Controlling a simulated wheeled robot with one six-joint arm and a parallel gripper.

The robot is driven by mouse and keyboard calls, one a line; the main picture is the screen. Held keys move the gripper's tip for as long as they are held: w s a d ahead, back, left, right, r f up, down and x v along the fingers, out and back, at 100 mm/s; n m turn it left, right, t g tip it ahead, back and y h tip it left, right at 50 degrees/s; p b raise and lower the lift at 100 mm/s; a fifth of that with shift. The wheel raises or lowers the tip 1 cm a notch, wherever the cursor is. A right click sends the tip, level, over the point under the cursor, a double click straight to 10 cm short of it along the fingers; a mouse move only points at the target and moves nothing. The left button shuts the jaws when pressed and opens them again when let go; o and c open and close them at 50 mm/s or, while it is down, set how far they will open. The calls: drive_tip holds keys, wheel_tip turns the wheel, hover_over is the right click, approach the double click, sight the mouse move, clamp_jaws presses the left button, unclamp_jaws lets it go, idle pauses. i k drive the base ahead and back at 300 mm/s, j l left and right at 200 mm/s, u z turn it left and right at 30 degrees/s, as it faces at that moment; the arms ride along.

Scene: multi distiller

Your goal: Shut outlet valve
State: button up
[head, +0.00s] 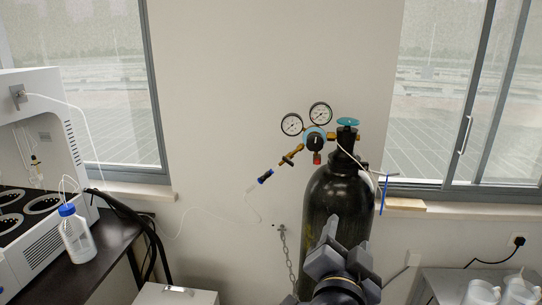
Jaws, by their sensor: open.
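A black gas cylinder (325,195) stands upright by the wall. A brass regulator (314,138) at its top carries two round gauges (292,124) and a dark knob. A teal handwheel (348,122) sits on the cylinder's top. I cannot tell the outlet valve's setting. My gripper (328,240) is open in front of the cylinder's lower body, well below the regulator and apart from the outlet. Its fingertips are hard to make out.
At left, a white machine (30,150) and a blue-capped bottle (75,232) stand on a dark bench (115,243). A chain (285,255) hangs beside the cylinder. A low white box (175,294) is at the bottom. A side table (450,285) holds white containers at right. Space left of the regulator is clear.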

sight(287, 160)
drive_tip(key=i+l+u, duration=0.15)
drive_tip(key=i+u, duration=0.25)
drive_tip(key=i, duration=0.45)
